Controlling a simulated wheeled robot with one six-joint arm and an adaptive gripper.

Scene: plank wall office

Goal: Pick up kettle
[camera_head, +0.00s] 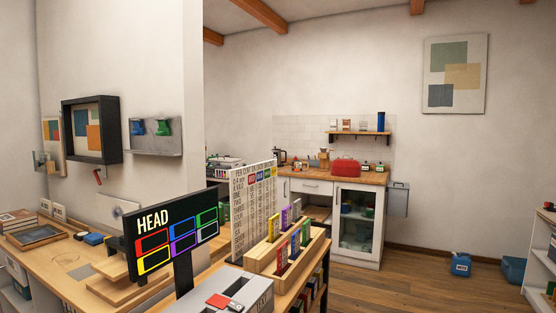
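A small dark, upright item (279,155) stands at the left end of the kitchen counter (372,178), against the tiled wall. It looks like a kettle, but it is too small to be sure. A red rounded box-like thing (345,168) sits near the middle of the same counter. My gripper is not in view, so I cannot see whether it is open or shut.
A workbench (85,270) fills the near left, with a black HEAD sign (172,238), a lettered board (252,205) and a wooden rack (285,245). Blue containers (460,265) stand on the floor at right. Wooden floor (400,285) is clear before the counter.

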